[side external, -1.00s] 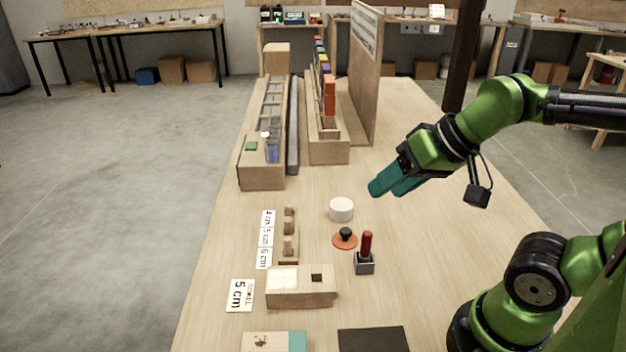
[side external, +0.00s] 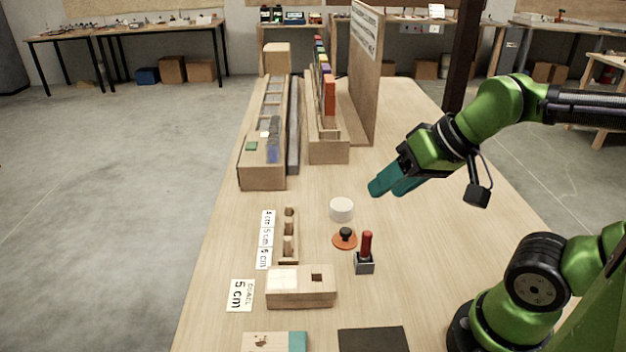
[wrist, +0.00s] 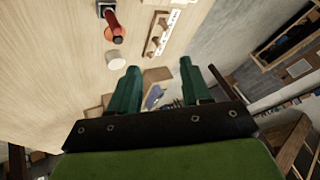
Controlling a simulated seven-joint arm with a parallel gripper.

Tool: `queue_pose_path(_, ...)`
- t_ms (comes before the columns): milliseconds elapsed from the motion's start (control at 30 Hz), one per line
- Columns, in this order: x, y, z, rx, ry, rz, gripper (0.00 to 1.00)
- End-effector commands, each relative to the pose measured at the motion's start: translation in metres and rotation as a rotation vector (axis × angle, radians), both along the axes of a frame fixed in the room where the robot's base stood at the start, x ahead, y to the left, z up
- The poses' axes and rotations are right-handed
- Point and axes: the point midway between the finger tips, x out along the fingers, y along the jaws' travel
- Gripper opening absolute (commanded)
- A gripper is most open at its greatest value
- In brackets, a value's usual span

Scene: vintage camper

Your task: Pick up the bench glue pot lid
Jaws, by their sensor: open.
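An orange disc with a black knob (side external: 345,238), apparently the glue pot lid, lies flat on the wooden bench. A white round pot (side external: 341,209) stands just behind it, apart from it. In the wrist view the orange disc (wrist: 108,36) is partly hidden by a red handle, and the white pot (wrist: 116,61) is nearby. My gripper (side external: 385,188) is open and empty, with teal fingers, raised above the bench to the right of and behind the lid. It also shows in the wrist view (wrist: 160,68), with its fingers apart.
A red-handled tool (side external: 366,246) stands upright in a grey block, close to the lid's right. A wooden block with a square hole (side external: 318,290) lies in front. A slim peg rack (side external: 288,240) and label cards (side external: 266,240) are left.

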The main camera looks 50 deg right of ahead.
Motion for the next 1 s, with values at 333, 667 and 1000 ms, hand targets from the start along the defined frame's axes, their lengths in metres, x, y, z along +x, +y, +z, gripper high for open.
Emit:
queue_pose_path(333,0.0000,0.0000,0.0000,0.000,0.000,0.000,0.48)
queue_pose_path(667,0.0000,0.0000,0.0000,0.000,0.000,0.000,0.82)
queue_pose_path(1000,0.0000,0.0000,0.0000,0.000,0.000,0.000,0.97)
